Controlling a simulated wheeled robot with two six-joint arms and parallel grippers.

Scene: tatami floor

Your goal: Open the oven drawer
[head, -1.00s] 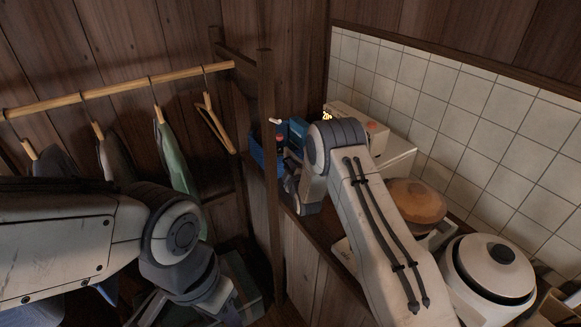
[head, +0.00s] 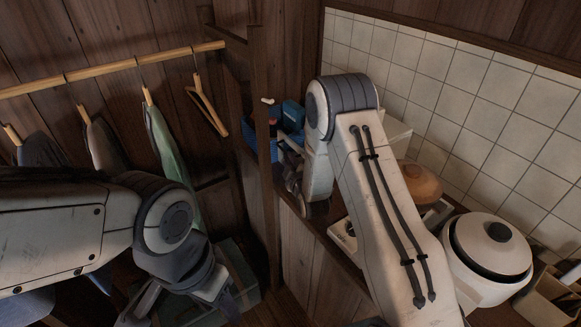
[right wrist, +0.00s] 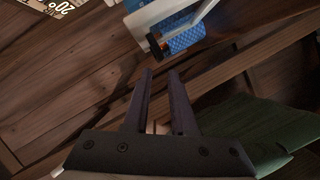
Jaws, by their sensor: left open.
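No oven drawer can be clearly made out. A white box-shaped appliance (head: 396,132), possibly the oven, stands on the counter by the tiled wall, mostly hidden behind my right arm. My right gripper (head: 288,165) is beside the blue items at the counter's end. In its wrist view its two dark fingers (right wrist: 160,75) are parted with nothing held between them. My left gripper (head: 172,308) is open, low at the bottom left, near the green box, partly hidden by its own wrist.
A clothes rail (head: 110,68) with hanging garments and a wooden post (head: 261,130) stand to the left. Blue items (head: 292,116) sit behind my right gripper. A brown-lidded pot (head: 418,183) and a white rice cooker (head: 490,255) crowd the counter.

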